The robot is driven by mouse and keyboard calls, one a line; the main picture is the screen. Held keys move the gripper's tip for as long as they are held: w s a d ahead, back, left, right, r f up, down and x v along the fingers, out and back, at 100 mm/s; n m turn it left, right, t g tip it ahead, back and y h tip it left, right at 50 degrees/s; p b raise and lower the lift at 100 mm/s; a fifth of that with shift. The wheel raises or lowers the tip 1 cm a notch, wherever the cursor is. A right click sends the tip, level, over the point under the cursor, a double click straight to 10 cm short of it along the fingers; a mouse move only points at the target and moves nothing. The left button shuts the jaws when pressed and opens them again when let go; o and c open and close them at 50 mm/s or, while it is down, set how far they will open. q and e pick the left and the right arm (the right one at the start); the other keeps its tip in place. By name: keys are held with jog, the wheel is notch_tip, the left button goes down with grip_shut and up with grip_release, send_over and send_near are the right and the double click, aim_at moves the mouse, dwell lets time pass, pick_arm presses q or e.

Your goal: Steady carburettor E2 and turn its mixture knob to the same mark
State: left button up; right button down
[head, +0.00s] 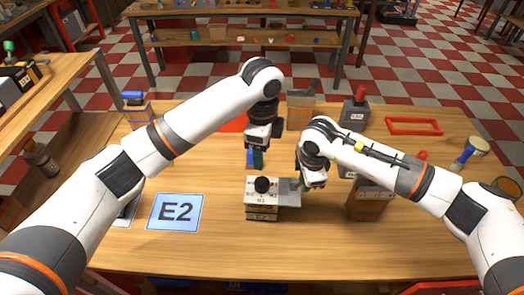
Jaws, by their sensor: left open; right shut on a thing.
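Carburettor E2 (262,214) stands upright on the wooden table, a small block with a pale marked top plate. Its black mixture knob (262,185) sits on top; the mark it points to is too small to read. A grey plate reaches out from its right side. My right gripper (304,186) is low at that right side and shut on the carburettor, its fingertips partly hidden by the wrist. My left gripper (256,158) is open and empty, above and behind the knob, apart from it. The blue E2 card (176,212) lies flat to the left.
A wooden box (299,112), a grey unit with a red knob (355,110) and a red frame (414,126) stand at the back. A brown block (367,204) is right of the carburettor, under my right arm. The front table is clear.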

dwell(0.4)
jog(key=c, duration=1.1)
grip_release()
jog(key=shift+r, duration=0.1)
